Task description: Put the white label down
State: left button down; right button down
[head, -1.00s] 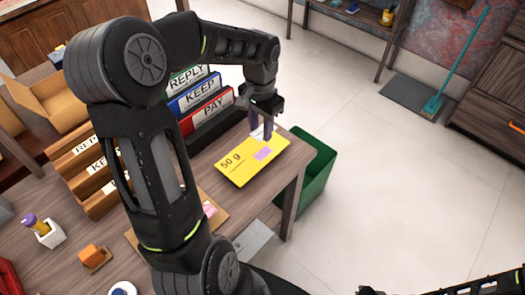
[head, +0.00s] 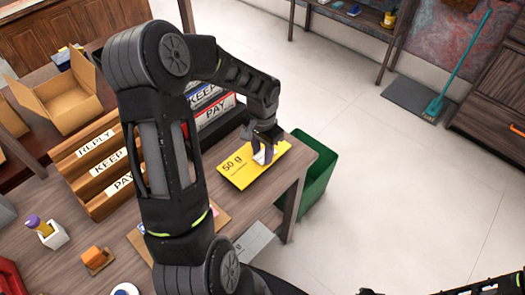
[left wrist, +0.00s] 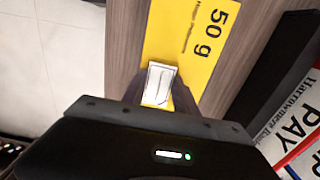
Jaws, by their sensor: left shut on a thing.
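The white label (head: 260,157) is a small pale piece between the fingers of my left gripper (head: 266,152). In the left wrist view the label (left wrist: 160,82) shows between the fingertips of the left gripper (left wrist: 158,92), which is shut on it. It is low over the yellow 50 g card (head: 240,172), which also shows in the left wrist view (left wrist: 192,45). I cannot tell if the label touches the card. The fingers hide part of the label.
The card lies on the wooden desk (head: 276,203) near its right edge. A green bin (head: 318,180) stands beyond that edge. The PAY file (head: 216,112) and other files stand behind the card. A wooden sorter (head: 92,147) is on the left.

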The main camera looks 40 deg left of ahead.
aim_at(263, 157)
pick_arm(q)
jog(key=shift+f, duration=0.1)
jog(key=shift+s+d+f+b, duration=0.15)
jog(key=shift+s+f+b, duration=0.25)
jog(key=shift+f+b, duration=0.25)
jog(key=c, duration=1.2)
grip_release()
jog(key=shift+c, duration=0.2)
jog(key=shift+o, duration=1.4)
jog(key=shift+r, duration=0.1)
jog(key=shift+w+r+p, duration=0.15)
jog(key=shift+r+p, duration=0.45)
jog(key=shift+p, duration=0.1)
notch_tip(263, 157, up, 12)
jog(key=shift+w+b, duration=0.25)
jog(key=shift+b, duration=0.15)
